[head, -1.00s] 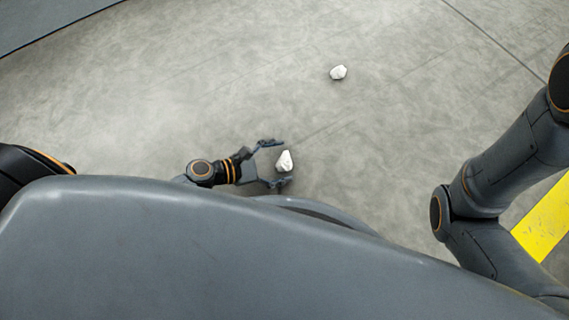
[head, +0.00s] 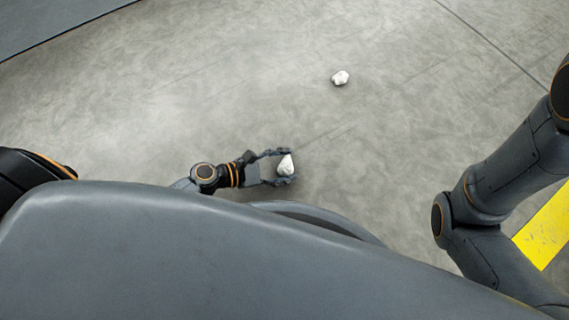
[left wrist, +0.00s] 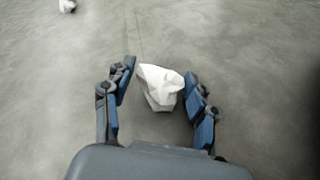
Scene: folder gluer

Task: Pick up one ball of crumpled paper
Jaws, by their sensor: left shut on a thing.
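A white ball of crumpled paper (head: 286,166) is between the fingers of my left gripper (head: 287,166), low over the grey floor. In the left wrist view the same paper ball (left wrist: 161,87) sits between the two blue-padded fingertips of the left gripper (left wrist: 163,90); the gripper is shut on it. Whether the ball touches the floor is hard to tell. A second crumpled paper ball (head: 340,78) lies on the floor farther off, and it also shows at the top left of the left wrist view (left wrist: 67,5). My right gripper is out of view.
The grey floor (head: 420,110) around the paper balls is clear. A yellow floor marking (head: 545,228) lies at the right edge. A darker surface (head: 50,20) fills the top left corner. My own body covers the bottom of the head view.

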